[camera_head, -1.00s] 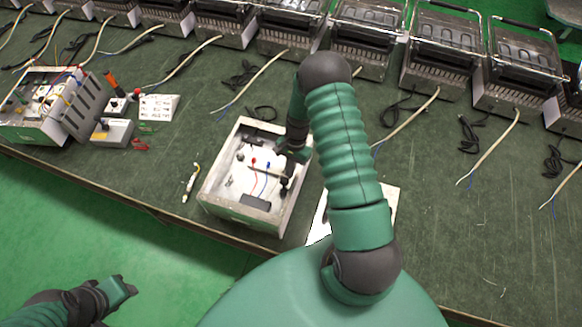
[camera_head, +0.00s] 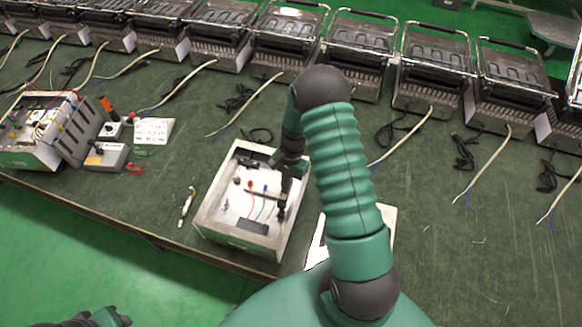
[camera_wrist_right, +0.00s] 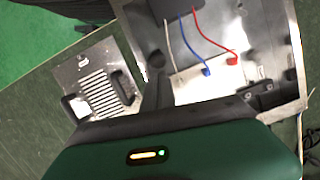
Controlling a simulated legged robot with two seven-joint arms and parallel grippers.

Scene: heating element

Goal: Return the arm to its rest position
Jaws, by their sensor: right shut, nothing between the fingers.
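The open white box (camera_head: 212,200) stands near the table's front edge, with red and blue wires inside. My right gripper (camera_head: 284,192) is over the right side of this box. It is shut and empty, and my arm hides part of it. In the right wrist view the box interior (camera_wrist_right: 215,45) shows close up, with white, blue and red wires. My left gripper (camera_head: 112,318) is low at the left, away from the table, and mostly cut off by the picture's edge. Its jaws cannot be made out.
A row of heaters (camera_head: 290,38) with loose cables lines the back. An opened unit (camera_head: 30,155) and a small grey box (camera_head: 106,157) are at the left. A small white-and-yellow part (camera_head: 186,205) lies left of the box. A pale panel (camera_head: 386,220) is partly behind my arm.

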